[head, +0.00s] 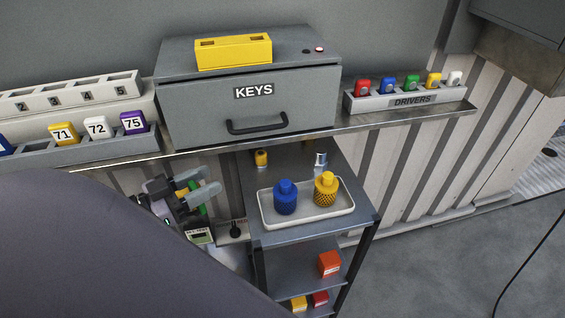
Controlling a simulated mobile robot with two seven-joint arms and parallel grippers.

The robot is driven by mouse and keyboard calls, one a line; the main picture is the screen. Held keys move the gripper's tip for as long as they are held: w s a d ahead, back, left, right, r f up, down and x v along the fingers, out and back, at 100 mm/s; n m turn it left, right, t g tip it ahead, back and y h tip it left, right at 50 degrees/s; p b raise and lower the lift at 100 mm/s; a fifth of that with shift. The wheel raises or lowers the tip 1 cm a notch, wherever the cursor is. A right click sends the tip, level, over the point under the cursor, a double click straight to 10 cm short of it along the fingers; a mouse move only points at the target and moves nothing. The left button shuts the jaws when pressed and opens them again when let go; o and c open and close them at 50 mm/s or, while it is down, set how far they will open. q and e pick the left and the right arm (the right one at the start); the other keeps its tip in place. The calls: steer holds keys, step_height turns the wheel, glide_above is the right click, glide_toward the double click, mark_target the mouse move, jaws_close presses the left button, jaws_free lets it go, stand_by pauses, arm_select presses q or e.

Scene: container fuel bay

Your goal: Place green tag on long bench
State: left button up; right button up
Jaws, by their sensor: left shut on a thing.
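My left gripper (199,184) is at the left of the shelf stand, below the ledge. Its grey fingers are shut on a green tag (203,211), which shows as a narrow green strip, mostly hidden by the fingers. Another green tag (411,84) stands in the DRIVERS rack (370,103) at the right. A long metal ledge (370,129), which may be the long bench, runs along the wall above the gripper. My right gripper is not in view.
A grey KEYS box (200,105) with a yellow block (234,55) on top fills the ledge's middle. Numbered tags stand in a left rack (85,150). A white tray (310,217) holds a blue bottle (285,197) and a yellow bottle (326,190). My arm hides the lower left.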

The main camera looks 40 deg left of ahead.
arm_select(q)
steer(key=x, duration=1.2)
steer(key=shift+w+d, duration=0.15)
steer(key=shift+w, duration=0.2)
steer(key=x, duration=0.3)
steer(key=shift+s+f, duration=0.1)
steer(key=shift+f, duration=0.65)
steer(key=shift+f, duration=0.15)
steer(key=o, duration=1)
steer(key=shift+o, duration=0.2)
steer(key=shift+s, duration=0.1)
